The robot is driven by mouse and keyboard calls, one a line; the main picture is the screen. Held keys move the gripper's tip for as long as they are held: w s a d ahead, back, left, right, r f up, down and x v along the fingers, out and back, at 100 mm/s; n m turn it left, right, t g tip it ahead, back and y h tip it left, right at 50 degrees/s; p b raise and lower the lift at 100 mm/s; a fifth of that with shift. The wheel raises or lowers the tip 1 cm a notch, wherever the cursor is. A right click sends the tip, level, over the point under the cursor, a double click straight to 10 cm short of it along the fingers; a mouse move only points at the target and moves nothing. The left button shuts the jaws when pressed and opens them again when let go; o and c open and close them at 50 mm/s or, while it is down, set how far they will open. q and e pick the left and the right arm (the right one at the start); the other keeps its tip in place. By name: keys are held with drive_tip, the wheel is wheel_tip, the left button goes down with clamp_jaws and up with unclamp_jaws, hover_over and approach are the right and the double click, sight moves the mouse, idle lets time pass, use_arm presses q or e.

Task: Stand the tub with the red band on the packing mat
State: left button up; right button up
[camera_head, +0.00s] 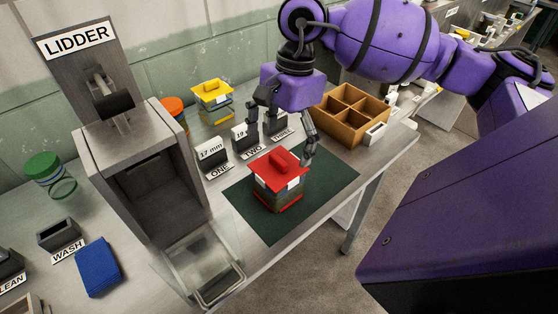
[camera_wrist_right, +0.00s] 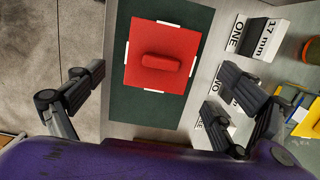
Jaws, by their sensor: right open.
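The tub with the red band (camera_head: 279,185) stands upright on the dark green packing mat (camera_head: 254,221). It is square, with a red lid and knob, and a red band shows low on its side. In the right wrist view, the red lid (camera_wrist_right: 147,72) lies over the mat (camera_wrist_right: 140,112). My right gripper (camera_head: 282,140) is open and empty, just behind and above the tub. Its fingers are spread wide and I see no contact with the lid. My left gripper is not in view.
The gauge blocks marked ONE (camera_head: 212,153), TWO and THREE stand behind the mat. A wooden divided box (camera_head: 351,116) stands at the back right. The grey lidder (camera_head: 140,150) stands left of the mat. The mat's front is clear.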

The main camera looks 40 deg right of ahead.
drive_tip(key=shift+d+r, duration=0.2)
drive_tip(key=shift+r, duration=1.35)
